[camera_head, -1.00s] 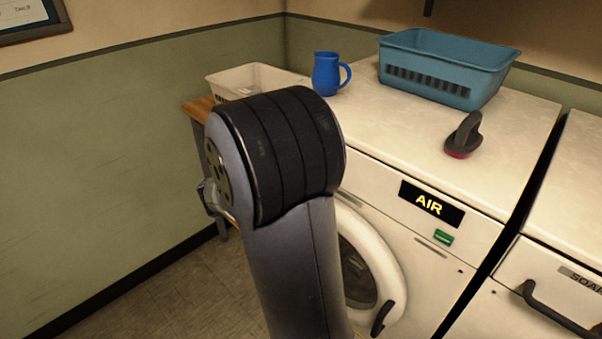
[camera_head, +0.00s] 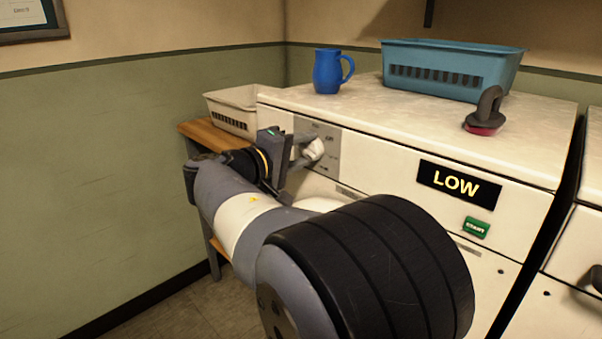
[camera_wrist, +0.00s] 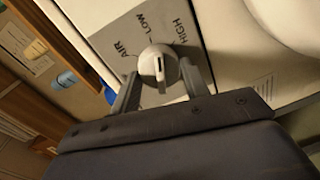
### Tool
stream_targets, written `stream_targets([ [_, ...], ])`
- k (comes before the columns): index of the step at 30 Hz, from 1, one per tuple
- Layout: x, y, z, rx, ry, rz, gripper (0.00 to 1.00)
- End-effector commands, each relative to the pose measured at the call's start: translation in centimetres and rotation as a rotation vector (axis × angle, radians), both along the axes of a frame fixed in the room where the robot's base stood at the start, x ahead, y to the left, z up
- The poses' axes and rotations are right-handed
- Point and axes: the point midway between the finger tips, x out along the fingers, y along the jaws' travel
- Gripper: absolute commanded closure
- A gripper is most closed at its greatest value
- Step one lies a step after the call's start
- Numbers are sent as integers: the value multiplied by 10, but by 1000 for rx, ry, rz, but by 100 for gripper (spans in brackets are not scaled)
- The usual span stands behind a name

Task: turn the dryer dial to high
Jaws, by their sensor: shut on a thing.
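The dryer dial (camera_wrist: 159,66) is a pale round knob on a grey panel marked AIR, LOW and HIGH in the wrist view. My gripper (camera_wrist: 158,82) is shut on the dial, one finger on each side. In the head view the dial (camera_head: 314,149) is at the left end of the dryer front (camera_head: 390,158), with my gripper (camera_head: 305,150) around it. The dryer's display (camera_head: 458,185) reads LOW in yellow letters. Below it is a green START button (camera_head: 476,227). My arm hides much of the lower dryer front.
On the dryer top stand a blue pitcher (camera_head: 327,72), a teal basket (camera_head: 450,70) and a dark-handled brush (camera_head: 486,112) with a reddish base. A pale basket (camera_head: 232,112) sits on a wooden table at left. Another machine stands at right.

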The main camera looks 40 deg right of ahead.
Motion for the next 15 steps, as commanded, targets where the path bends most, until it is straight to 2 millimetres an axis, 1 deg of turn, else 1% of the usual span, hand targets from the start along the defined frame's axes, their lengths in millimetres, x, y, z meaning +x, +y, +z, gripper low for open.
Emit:
stream_targets([
  [1,-1,0,-9,5,-47,-2,79],
  [15,-2,0,-7,38,-462,-2,79],
])
